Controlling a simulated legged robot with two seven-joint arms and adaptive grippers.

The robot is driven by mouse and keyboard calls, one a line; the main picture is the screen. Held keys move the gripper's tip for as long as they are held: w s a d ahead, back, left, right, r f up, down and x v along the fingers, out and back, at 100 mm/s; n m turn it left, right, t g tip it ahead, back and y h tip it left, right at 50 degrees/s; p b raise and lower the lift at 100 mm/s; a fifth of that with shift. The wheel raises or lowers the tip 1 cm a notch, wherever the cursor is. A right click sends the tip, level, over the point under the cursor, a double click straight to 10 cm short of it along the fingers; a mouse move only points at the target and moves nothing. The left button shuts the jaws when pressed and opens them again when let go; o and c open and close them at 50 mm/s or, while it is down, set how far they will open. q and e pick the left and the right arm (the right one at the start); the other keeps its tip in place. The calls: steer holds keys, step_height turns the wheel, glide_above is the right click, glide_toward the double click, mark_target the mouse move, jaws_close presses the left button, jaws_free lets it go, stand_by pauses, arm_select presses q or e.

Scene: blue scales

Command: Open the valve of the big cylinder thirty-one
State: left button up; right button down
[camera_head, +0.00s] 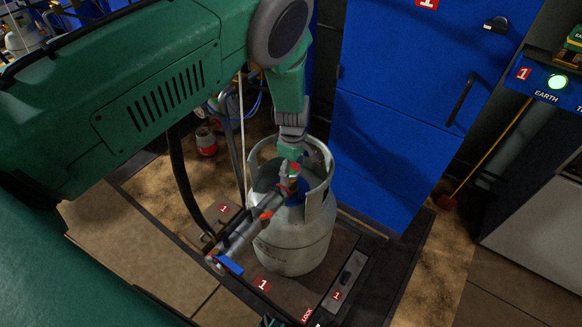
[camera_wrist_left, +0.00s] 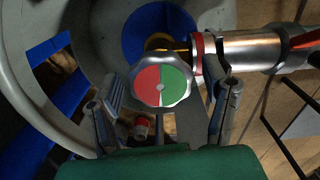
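The big grey gas cylinder (camera_head: 292,250) stands upright on a dark platform, with an open collar around its top. No number thirty-one is readable on it. In the left wrist view the valve knob (camera_wrist_left: 161,86) is a round grey handwheel with a half red, half green face. A metal coupling (camera_head: 255,222) with red parts runs from the valve; it also shows in the wrist view (camera_wrist_left: 245,52). My left gripper (camera_head: 291,150) reaches down into the collar. In the wrist view its fingers (camera_wrist_left: 162,100) are spread on either side of the knob, with contact unclear. My right gripper does not show.
A tall blue cabinet (camera_head: 400,110) stands close behind the cylinder. A small red and white canister (camera_head: 206,141) is on the floor behind left. Plates marked 1 surround the cylinder base.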

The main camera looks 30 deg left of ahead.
mark_target(292, 169)
arm_select(q)
steer(key=shift+w, duration=0.1)
steer(key=shift+r, duration=0.1)
steer(key=shift+a+r, duration=0.1)
steer(key=shift+r, duration=0.1)
step_height(292, 169, up, 11)
steer(key=shift+r, duration=0.15)
stand_by(0.4)
